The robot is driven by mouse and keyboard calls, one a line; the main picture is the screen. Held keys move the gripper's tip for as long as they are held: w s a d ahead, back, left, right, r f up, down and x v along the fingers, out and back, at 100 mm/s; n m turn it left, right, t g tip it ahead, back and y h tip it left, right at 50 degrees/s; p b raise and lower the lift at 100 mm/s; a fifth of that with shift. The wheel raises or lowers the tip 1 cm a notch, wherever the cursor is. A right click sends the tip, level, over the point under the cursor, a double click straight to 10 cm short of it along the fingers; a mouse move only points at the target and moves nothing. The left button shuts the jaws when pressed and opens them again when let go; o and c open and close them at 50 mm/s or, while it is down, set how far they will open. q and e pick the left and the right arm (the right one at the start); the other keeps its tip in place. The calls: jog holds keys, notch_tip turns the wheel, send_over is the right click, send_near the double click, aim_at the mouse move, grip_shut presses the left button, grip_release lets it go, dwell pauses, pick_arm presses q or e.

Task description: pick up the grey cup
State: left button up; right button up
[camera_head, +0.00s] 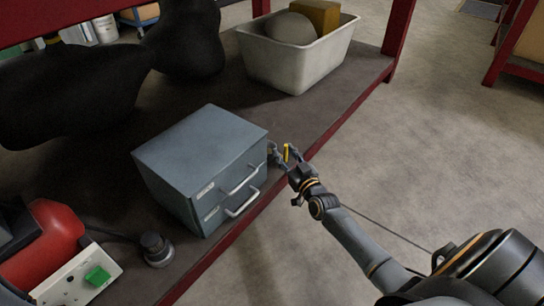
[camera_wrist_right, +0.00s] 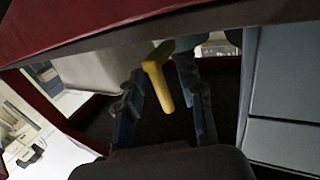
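I cannot make out a clear grey cup. A small dark grey round thing (camera_head: 156,248) stands on the shelf left of the cabinet, but I cannot tell if it is a cup. My right gripper (camera_head: 284,158) is at the shelf edge, just right of the grey cabinet. In the right wrist view its two fingers (camera_wrist_right: 164,95) are spread apart. A bent yellow piece (camera_wrist_right: 157,75) shows between them, and it also shows in the head view (camera_head: 287,152). I cannot tell if the fingers touch it. A greyish shape (camera_wrist_right: 190,66) lies beyond, partly hidden. My left gripper is not in view.
The grey two-drawer cabinet (camera_head: 203,150) is close beside my right gripper. A white bin (camera_head: 290,66) holds a grey round thing and a yellowish block. A red object (camera_head: 45,240) and a box with a green button (camera_head: 75,284) are lower left. The red shelf edge (camera_head: 345,118) runs diagonally.

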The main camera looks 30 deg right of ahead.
grip_shut()
jog(key=shift+r, duration=0.1)
